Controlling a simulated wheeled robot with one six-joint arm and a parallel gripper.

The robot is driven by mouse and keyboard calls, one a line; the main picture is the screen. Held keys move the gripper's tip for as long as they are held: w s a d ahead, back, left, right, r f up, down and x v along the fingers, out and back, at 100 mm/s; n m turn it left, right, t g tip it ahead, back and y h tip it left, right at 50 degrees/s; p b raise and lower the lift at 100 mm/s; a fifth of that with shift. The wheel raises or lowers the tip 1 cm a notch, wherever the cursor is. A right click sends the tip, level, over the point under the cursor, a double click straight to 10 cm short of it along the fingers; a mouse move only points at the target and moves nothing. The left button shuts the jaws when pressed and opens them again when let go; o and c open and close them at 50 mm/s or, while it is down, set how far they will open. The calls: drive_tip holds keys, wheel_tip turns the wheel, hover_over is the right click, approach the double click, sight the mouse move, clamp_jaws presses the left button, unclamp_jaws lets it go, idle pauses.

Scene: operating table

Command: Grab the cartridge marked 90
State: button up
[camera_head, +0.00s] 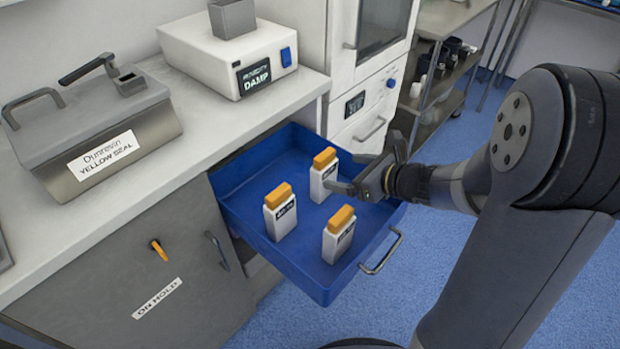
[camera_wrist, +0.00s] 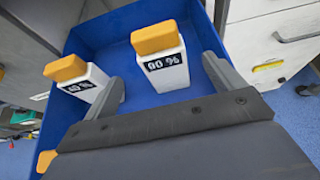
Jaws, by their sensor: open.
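The cartridge marked 90 (camera_wrist: 166,70) is white with an orange cap; its dark label seems to read 90 %, slightly blurred. In the head view it appears to be the rear cartridge (camera_head: 322,178) in the blue drawer. My gripper (camera_head: 352,173) is open beside it, on its right. In the wrist view my gripper's fingers (camera_wrist: 163,72) are spread to either side of the cartridge's outline, with no grip on it. A second cartridge (camera_wrist: 82,85), whose label seems to read 40 %, stands left of the left finger. The third (camera_wrist: 45,161) is mostly hidden at the lower left.
The open blue drawer (camera_head: 300,268) also holds a left cartridge (camera_head: 280,215) and a front cartridge (camera_head: 338,238). Its walls surround them. The counter (camera_head: 215,100) bears a DAMP device (camera_head: 230,55) and a metal YELLOW SEAL box (camera_head: 90,130). Blue floor lies beyond the drawer handle (camera_head: 382,253).

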sight(329, 169)
drive_tip(key=x, duration=0.4)
drive_tip(key=shift+b, duration=0.35)
drive_tip(key=x, duration=0.3)
drive_tip(key=b+x, duration=0.1)
drive_tip(key=x, duration=0.1)
drive_tip(key=shift+w+a+r, duration=0.2)
drive_tip(key=shift+w+a, duration=0.1)
drive_tip(key=shift+w, duration=0.1)
